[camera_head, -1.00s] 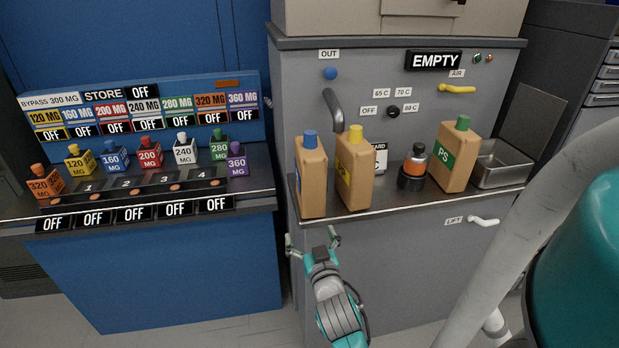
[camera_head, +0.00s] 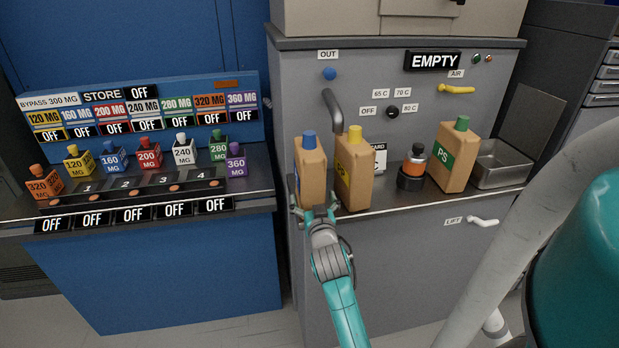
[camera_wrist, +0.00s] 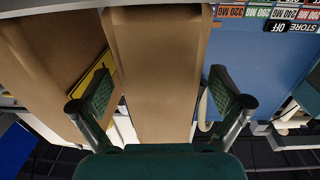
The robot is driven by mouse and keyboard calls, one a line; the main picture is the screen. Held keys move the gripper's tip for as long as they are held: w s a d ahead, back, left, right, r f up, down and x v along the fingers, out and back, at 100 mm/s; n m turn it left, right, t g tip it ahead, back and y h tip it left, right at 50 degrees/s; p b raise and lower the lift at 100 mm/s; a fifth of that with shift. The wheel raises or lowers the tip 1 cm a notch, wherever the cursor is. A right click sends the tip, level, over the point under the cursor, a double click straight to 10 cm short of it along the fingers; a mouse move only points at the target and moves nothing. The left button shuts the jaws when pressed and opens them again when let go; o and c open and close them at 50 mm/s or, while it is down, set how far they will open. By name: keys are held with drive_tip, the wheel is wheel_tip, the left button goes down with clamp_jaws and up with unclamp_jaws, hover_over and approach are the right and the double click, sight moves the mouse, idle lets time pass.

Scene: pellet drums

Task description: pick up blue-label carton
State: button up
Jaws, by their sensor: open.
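The blue-label carton (camera_head: 311,168) is a tall brown carton with a blue cap, upright at the left front of the grey bench. A strip of blue label shows on its left side. My gripper (camera_head: 315,209) is at its lower front, open, with one finger on each side. In the wrist view the carton (camera_wrist: 155,75) stands between the two spread fingers of my gripper (camera_wrist: 163,95), with a narrow gap on each side. Its label is hidden there. The yellow-label carton (camera_head: 357,175) stands close on the right; it is at left in the wrist view (camera_wrist: 50,45).
The bench edge (camera_head: 400,203) runs just by my gripper. A dark bottle with an orange band (camera_head: 414,163), a green-label carton (camera_head: 455,158) and a metal tray (camera_head: 503,165) stand further right. A spout (camera_head: 333,108) hangs behind the cartons. Several small coloured bottles stand on the blue station (camera_head: 170,260).

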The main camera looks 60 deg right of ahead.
drive_tip(key=shift+x, duration=1.55)
drive_tip(key=c, duration=1.8)
drive_tip(key=shift+r, duration=0.15)
